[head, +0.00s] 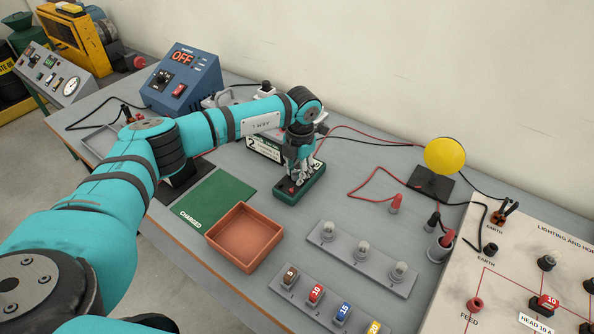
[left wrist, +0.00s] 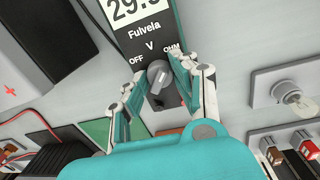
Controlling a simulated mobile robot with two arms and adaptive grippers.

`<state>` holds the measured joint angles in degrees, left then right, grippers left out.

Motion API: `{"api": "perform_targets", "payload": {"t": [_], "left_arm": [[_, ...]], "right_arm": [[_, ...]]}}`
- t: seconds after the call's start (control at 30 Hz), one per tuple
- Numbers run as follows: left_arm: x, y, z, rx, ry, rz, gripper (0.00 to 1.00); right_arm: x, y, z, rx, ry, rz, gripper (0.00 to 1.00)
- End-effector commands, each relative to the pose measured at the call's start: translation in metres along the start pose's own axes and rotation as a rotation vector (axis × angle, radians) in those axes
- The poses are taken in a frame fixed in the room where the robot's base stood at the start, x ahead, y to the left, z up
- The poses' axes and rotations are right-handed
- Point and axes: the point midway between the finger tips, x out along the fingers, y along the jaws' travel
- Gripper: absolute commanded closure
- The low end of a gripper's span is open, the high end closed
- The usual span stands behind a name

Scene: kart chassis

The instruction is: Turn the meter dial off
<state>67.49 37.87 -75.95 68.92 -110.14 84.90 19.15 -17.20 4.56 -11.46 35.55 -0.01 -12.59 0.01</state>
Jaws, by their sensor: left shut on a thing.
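The meter (head: 312,186) is a green-edged, dark-faced box on the grey bench, partly hidden behind my arm in the head view. In the left wrist view its face (left wrist: 147,45) shows the name Fulvela, marks OFF, V and OHM, and a lit display (left wrist: 138,7) starting with 29. The grey dial (left wrist: 158,76) sits below the marks, its upper end near V. My left gripper (head: 294,182) points down over the meter. In the left wrist view the left gripper (left wrist: 159,78) has its fingers on both sides of the dial, shut on it. My right gripper is not seen.
A green CHARGED mat (head: 208,198) and an orange tray (head: 244,238) lie in front of the meter. A blue OFF unit (head: 182,80) is behind. Red and black leads cross the bench.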

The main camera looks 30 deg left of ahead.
Motion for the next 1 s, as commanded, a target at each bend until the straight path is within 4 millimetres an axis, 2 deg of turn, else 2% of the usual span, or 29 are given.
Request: {"api": "perform_targets", "payload": {"t": [0.27,1.0], "left_arm": [[0.0000,-0.0007,0.0013,-0.190,0.011,-0.001,1.00],[-0.0013,0.0000,0.0022,-0.891,0.060,-0.001,1.00]], "right_arm": [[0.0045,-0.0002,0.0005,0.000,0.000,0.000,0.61],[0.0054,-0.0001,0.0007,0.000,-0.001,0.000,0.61]]}}
